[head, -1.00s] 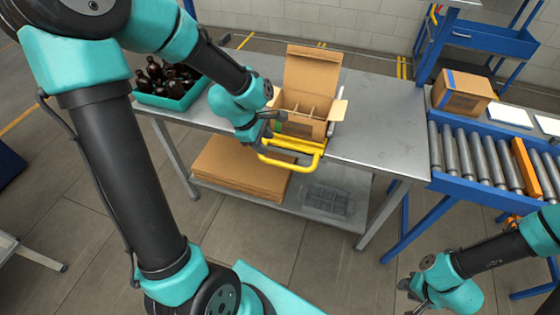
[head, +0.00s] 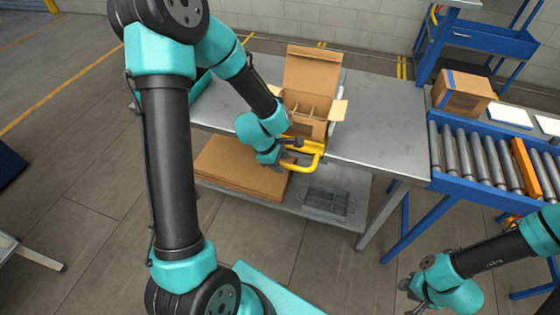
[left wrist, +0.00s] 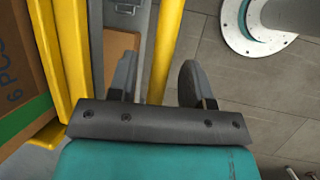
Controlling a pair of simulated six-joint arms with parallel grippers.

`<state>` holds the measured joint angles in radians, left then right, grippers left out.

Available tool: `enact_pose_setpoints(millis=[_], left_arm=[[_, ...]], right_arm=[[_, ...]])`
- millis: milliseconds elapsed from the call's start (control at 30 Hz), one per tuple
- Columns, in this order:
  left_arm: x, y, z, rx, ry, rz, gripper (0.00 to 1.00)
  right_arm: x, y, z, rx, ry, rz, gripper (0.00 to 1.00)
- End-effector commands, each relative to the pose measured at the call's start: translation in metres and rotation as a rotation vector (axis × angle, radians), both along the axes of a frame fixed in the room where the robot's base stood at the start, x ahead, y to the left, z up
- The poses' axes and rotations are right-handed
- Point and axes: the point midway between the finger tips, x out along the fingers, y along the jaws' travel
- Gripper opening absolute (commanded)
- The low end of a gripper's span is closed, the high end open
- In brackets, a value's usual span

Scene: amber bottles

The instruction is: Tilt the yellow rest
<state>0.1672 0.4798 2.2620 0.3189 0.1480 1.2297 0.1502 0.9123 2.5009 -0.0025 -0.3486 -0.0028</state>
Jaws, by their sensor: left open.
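The yellow rest (head: 312,149) is a bar frame at the front edge of the metal table, with its handle sticking out toward me. An open carton (head: 313,73) with dividers stands at it, leaning back. My left gripper (head: 284,160) is at the left part of the handle. In the left wrist view, its two fingers (left wrist: 156,85) are spread, and a yellow bar (left wrist: 167,45) of the rest runs between them with gaps visible.
The teal bottle bin (head: 201,86) is mostly hidden behind my left arm. Flat cardboard (head: 238,168) and a grey divider tray (head: 327,201) lie on the lower shelf. The tabletop right of the carton is clear.

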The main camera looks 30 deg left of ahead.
Motion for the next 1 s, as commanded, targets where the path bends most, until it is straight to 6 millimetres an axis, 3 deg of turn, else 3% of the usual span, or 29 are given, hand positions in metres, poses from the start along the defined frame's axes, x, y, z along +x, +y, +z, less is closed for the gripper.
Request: enact_pose_setpoints(millis=[267,733,1000], left_arm=[[0.0002,-0.0001,-0.0003,0.0,0.0,0.0,0.44],[0.0001,0.0,-0.0002,0.0,-0.001,0.0,0.0],[0.0002,0.0,-0.0001,0.0,-0.001,0.0,0.0]], right_arm=[[0.0,0.0,0.0,0.0,0.0,0.0,0.34],[0.0,0.0,0.0,0.0,0.0,0.0,0.34],[0.0,0.0,0.0,0.0,0.0,0.0,0.34]])
